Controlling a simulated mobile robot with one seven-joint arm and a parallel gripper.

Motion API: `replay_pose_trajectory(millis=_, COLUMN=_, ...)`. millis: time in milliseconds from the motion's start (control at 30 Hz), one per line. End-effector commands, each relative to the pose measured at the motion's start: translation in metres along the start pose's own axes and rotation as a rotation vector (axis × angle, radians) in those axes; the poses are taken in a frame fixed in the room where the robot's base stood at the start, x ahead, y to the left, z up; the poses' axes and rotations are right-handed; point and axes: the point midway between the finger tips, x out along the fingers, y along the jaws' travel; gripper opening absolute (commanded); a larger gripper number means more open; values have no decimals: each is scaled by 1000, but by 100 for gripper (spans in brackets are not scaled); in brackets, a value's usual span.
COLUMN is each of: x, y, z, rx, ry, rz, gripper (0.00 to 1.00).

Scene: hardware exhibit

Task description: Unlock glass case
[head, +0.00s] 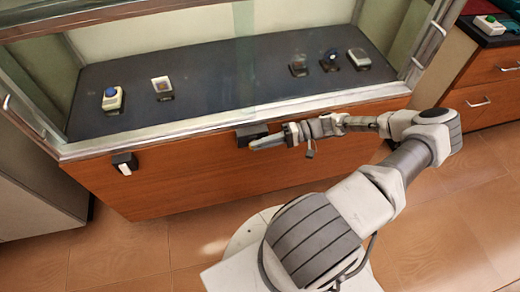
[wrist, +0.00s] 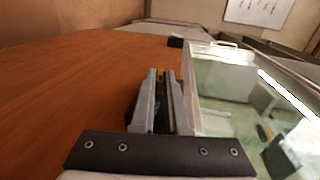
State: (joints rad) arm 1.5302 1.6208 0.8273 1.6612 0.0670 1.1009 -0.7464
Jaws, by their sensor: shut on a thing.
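The glass case (head: 160,140) has a wooden front panel below its metal-framed glass. A black lock box (head: 250,131) is fixed on that panel near the middle, just under the frame. My gripper (head: 262,143) is at this box, reaching in from the right along the panel. In the wrist view, my gripper (wrist: 161,85) is shut on a small part of the lock, and a yellow bit (wrist: 160,76) shows between its fingers. The fingers hide most of the box, whose dark side (wrist: 131,108) shows beside them. I cannot tell whether the lock is turned.
A second black box with a white lever (head: 124,164) sits farther left on the panel. Several small devices stand on the dark shelf (head: 215,80) behind the glass. A drawer cabinet (head: 490,85) stands at the right. The floor (head: 130,240) in front is clear at left.

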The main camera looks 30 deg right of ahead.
Motion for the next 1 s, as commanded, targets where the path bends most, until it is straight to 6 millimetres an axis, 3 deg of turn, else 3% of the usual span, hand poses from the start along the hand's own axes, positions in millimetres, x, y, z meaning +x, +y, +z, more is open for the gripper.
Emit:
replay_pose_trajectory(millis=400, x=1, y=4, z=0, rx=0, ry=-3, rz=-163, gripper=0)
replay_pose_trajectory(millis=900, x=2, y=2, z=1, rx=2, ry=-6, rz=-180, gripper=0)
replay_pose_trajectory(millis=933, x=2, y=2, z=1, rx=2, ry=-6, rz=-180, gripper=18)
replay_pose_trajectory(millis=1000, x=2, y=2, z=1, rx=2, ry=-5, rz=-179, gripper=30)
